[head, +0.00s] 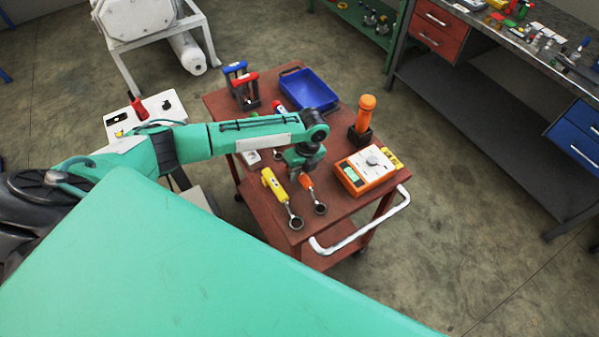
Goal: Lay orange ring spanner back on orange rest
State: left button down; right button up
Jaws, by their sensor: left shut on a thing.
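The orange ring spanner (307,183) is on or just above the red-brown trolley top, with its dark metal ring end pointing toward the trolley's handle side. My left gripper (303,174) reaches down over its orange handle and is shut on it; the fingertips are small and partly hidden by the wrist. A yellow ring spanner (275,189) lies just left of it, roughly parallel. I cannot make out the orange rest; the gripper and spanner may cover it. I cannot tell whether the spanner touches the surface below. My right gripper is not in view.
The trolley (348,206) also carries an orange-and-white meter (365,171), an orange-handled tool in a black holder (364,118), a blue bin (308,90), and red and blue clamp-like tools (241,86). A white push handle (362,232) edges it. Workbenches stand at right.

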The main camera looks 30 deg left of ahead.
pick_arm(q)
jog(key=shift+f, duration=0.15)
jog(key=c, duration=1.1)
grip_release()
jog(key=shift+o, duration=0.4)
jog(key=o, duration=0.7)
jog(key=shift+p, duration=0.3)
jog(key=shift+p+v, duration=0.75)
jog(key=shift+v, duration=0.15)
jog(key=shift+s+a, duration=0.1)
jog(key=shift+s, duration=0.05)
